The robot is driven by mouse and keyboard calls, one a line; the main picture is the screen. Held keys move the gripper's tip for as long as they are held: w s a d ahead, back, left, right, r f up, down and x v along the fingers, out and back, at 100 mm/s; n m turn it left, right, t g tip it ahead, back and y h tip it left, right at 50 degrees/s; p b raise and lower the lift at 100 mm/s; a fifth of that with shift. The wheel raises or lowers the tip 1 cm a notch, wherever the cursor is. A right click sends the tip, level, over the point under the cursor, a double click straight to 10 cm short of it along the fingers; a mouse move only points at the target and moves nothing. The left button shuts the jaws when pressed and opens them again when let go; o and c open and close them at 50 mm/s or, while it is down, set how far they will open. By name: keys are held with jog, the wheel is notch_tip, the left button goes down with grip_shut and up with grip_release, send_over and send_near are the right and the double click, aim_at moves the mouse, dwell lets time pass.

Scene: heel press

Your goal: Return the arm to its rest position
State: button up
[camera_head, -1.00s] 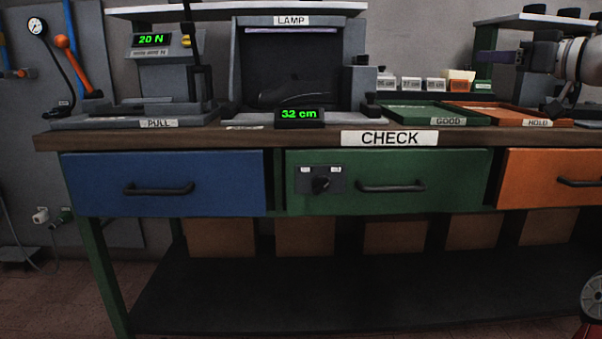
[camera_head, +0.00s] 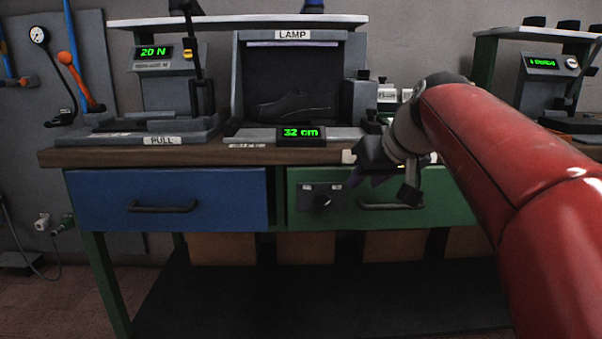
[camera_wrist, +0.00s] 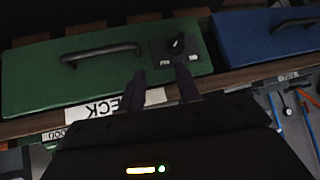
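My gripper (camera_head: 378,178) hangs in front of the bench's front edge, before the green drawer (camera_head: 330,212) and its handle. My red arm reaches in from the right side of the head view. In the wrist view my gripper (camera_wrist: 161,80) has its two dark fingers apart with nothing between them. They point toward the green drawer (camera_wrist: 40,80), near its dark knob panel. The CHECK label (camera_wrist: 130,103) shows upside down behind the fingers; in the head view the arm mostly hides it.
A dark shoe (camera_head: 296,106) sits in the lamp box (camera_head: 237,80), behind a display reading 32 cm. The pull tester (camera_head: 150,85) reads 20 N at left. A blue drawer (camera_head: 165,200) is shut beside the green one. My arm hides the bench's right part.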

jog(key=s+d+f+m+g+h+p, duration=0.1)
jog(key=s+f, duration=0.8)
jog(key=s, duration=0.3)
jog(key=s+d+f+m+g+h+p, duration=0.1)
jog(key=s+d+f+m+h+p, duration=0.1)
jog(key=s+f, duration=0.8)
jog(key=shift+s+d+g, duration=0.25)
jog(key=shift+s+g, duration=0.05)
jog(key=shift+s, duration=0.9)
